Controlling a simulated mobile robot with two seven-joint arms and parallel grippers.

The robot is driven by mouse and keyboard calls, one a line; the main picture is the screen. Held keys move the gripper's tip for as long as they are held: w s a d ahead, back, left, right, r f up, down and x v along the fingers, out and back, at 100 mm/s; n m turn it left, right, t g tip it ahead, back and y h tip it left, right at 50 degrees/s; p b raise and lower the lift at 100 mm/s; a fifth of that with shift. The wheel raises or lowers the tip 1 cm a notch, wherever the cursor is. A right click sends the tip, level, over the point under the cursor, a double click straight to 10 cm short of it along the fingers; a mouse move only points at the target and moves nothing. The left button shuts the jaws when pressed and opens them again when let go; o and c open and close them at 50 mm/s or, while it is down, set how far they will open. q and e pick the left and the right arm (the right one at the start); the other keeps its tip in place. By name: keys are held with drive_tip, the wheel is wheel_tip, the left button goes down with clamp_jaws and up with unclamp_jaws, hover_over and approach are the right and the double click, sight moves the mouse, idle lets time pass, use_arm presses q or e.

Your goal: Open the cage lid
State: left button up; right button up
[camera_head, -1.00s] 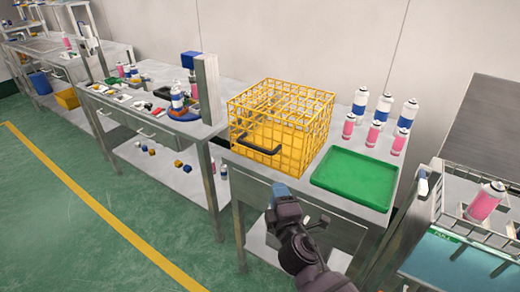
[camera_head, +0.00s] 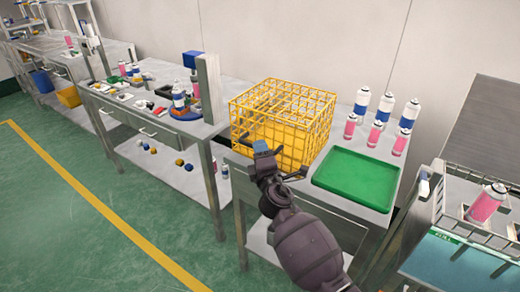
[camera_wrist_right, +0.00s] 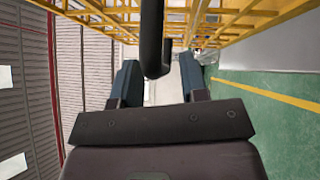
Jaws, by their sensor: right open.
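The yellow wire cage (camera_head: 308,132) stands on the metal table, its lid closed on top. A black handle (camera_head: 242,137) is on its front side, partly hidden behind my right gripper (camera_head: 262,148) in the head view. In the right wrist view the black handle (camera_wrist_right: 153,45) shows as a dark bar between the two spread blue-grey fingers of my right gripper (camera_wrist_right: 160,78). The gripper is open, and I cannot tell whether either finger touches the handle. The yellow cage wires (camera_wrist_right: 200,14) run across the top of that view. My left gripper is not in view.
A green tray (camera_head: 355,180) lies right of the cage on the same table. Several white-and-blue cans (camera_head: 386,105) and pink cans (camera_head: 375,133) stand behind the tray. A cluttered workbench (camera_head: 140,118) is to the left, with a gap between the tables.

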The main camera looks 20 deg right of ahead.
drive_tip(key=shift+w+d+r, duration=0.1)
drive_tip(key=shift+w, duration=0.6)
clamp_jaws()
